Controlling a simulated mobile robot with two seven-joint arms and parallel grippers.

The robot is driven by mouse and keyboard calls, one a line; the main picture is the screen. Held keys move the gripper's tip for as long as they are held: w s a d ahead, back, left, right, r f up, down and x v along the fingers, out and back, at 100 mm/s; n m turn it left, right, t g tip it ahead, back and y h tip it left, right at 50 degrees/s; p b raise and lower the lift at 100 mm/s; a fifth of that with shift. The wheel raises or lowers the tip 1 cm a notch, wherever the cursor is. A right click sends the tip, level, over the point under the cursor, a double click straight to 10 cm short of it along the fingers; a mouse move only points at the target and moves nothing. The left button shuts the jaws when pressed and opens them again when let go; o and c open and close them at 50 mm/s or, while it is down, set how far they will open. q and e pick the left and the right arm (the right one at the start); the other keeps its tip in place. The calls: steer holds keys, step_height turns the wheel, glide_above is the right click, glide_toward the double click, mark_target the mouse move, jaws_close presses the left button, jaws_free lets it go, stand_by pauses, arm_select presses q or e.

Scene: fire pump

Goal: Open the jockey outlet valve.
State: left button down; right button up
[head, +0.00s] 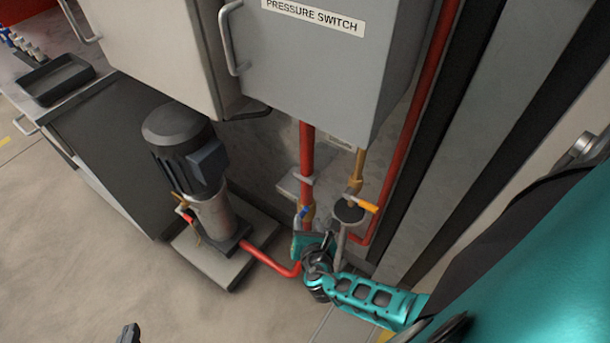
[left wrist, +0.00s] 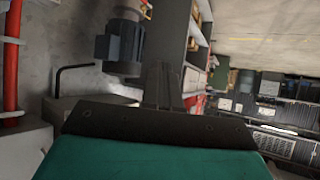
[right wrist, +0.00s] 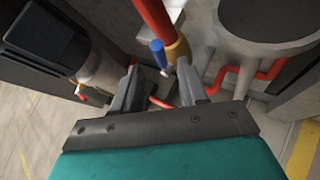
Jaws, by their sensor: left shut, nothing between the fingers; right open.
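A small valve with a blue handle (head: 304,212) and a brass body sits on the vertical red pipe right of the jockey pump (head: 185,160). It is probably the jockey outlet valve; I see no label. In the right wrist view, the blue handle (right wrist: 158,53) hangs along the brass body (right wrist: 178,50), just beyond my fingertips. My right gripper (head: 318,243) is open, low beside this pipe; its fingers (right wrist: 158,84) show nothing held. My left gripper (head: 128,333) is shut and empty over the floor, away from the valve; its fingers show in the left wrist view (left wrist: 157,85).
A grey pressure switch cabinet (head: 325,60) overhangs the valve. A yellow-handled valve (head: 362,203) and a red pipe (head: 425,100) stand to the right. A red-handled fitting (head: 187,214) is at the pump. The floor (head: 75,250) at left is clear.

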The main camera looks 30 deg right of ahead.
arm_select(q)
steer(key=shift+s+a+r+p, duration=0.2)
steer(key=shift+s+r+p, duration=0.15)
steer(key=shift+p, duration=0.2)
steer(key=shift+s+a+r+p, duration=0.2)
steer(key=shift+r+p, duration=0.25)
steer(key=shift+p, duration=0.1)
arm_select(e)
steer(key=v, duration=0.6)
steer(key=shift+s, duration=0.2)
steer(key=shift+a, duration=0.1)
steer(key=shift+c, duration=0.4)
